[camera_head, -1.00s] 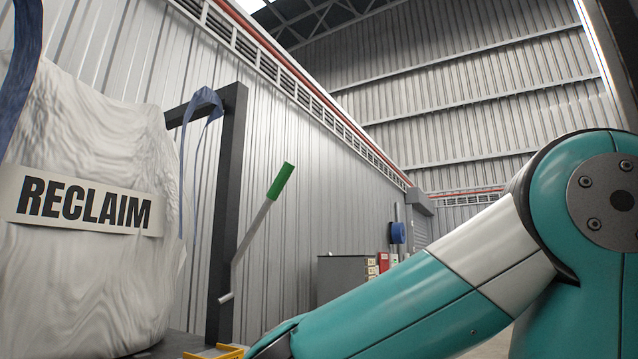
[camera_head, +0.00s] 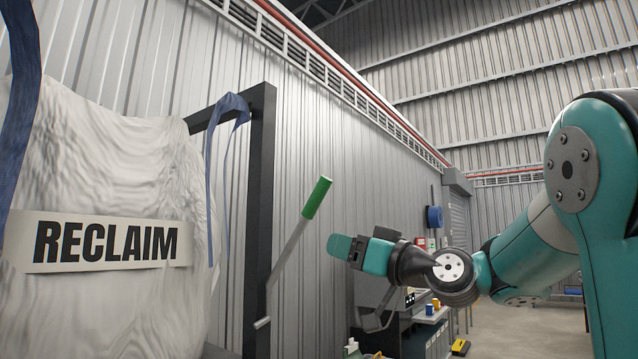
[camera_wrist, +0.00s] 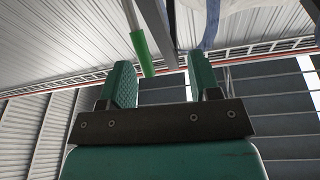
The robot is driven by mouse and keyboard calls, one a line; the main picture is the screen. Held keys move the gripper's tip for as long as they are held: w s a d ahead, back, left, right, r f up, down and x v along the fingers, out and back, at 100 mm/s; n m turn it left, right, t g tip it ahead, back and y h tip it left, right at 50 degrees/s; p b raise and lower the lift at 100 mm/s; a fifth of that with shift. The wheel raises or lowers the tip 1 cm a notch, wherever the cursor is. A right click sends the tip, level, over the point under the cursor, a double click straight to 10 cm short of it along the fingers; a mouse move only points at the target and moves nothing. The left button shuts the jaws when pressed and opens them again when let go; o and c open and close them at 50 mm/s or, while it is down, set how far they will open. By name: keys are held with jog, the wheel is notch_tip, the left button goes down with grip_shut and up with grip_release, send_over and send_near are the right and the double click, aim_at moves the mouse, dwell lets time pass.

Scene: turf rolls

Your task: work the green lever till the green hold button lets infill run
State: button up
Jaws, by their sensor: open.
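The lever is a grey rod with a green grip (camera_head: 316,198), leaning up to the right beside the dark post. My gripper (camera_head: 337,247) is just right of the lever, a little below the grip, with a gap between them in the head view. In the wrist view my gripper (camera_wrist: 160,62) has its two green fingers wide apart and nothing clasped. The green grip (camera_wrist: 142,53) shows between the fingers there, nearer the left one; how far beyond the tips I cannot tell. I cannot make out a green hold button in either view.
A white bulk bag with a RECLAIM label (camera_head: 107,243) hangs by blue straps left of the dark post (camera_head: 262,210). A bench with small coloured containers (camera_head: 432,308) stands behind my gripper. Open floor (camera_head: 530,330) lies at the right.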

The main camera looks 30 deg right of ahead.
aim_at(323, 195)
jog(key=s+d+r+m+t+h+p, duration=0.1)
jog(key=d+r+t+h, duration=0.1)
jog(key=d+r, duration=0.3)
jog(key=p+x, duration=0.3)
jog(key=x, duration=0.2)
jog(key=p+x, duration=0.4)
jog(key=x, duration=0.1)
jog(key=r+p+x, duration=0.1)
jog(key=p+x, duration=0.2)
jog(key=x, duration=0.2)
jog(key=shift+w, duration=0.15)
jog(key=shift+w+p, duration=0.4)
jog(key=shift+w, duration=0.05)
jog(key=shift+r, duration=0.1)
grip_shut()
